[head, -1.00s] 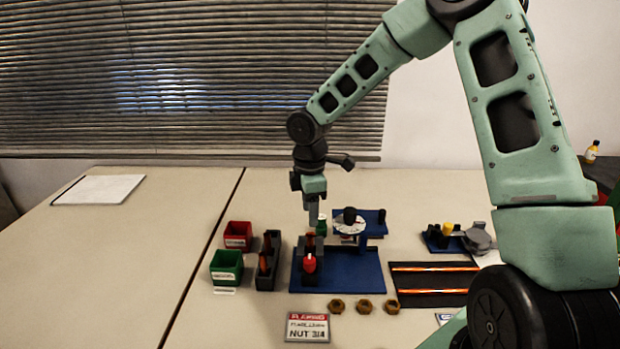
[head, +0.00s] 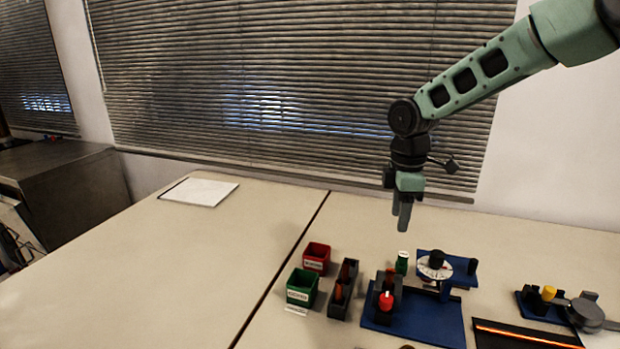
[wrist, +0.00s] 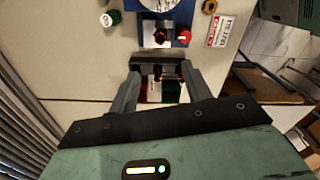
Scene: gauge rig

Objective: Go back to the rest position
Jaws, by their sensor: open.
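My gripper (head: 402,214) hangs pointing down above the back part of the table, higher than the blue gauge rig. Its fingers are apart with nothing between them. In the wrist view the two fingers of my gripper (wrist: 163,92) frame the dark holder and the red and green bins below, with a clear gap. The blue rig base (head: 425,322) carries a white dial (head: 434,268) and a red-topped piece (head: 386,301). A green cylinder (head: 402,262) stands behind the rig, apart from my gripper.
A red bin (head: 316,257), a green bin (head: 301,288) and a dark holder (head: 343,290) stand left of the rig. A black tray with an orange strip (head: 525,335) and a grey gauge (head: 586,312) lie right. The left table half is clear except for white paper (head: 200,191).

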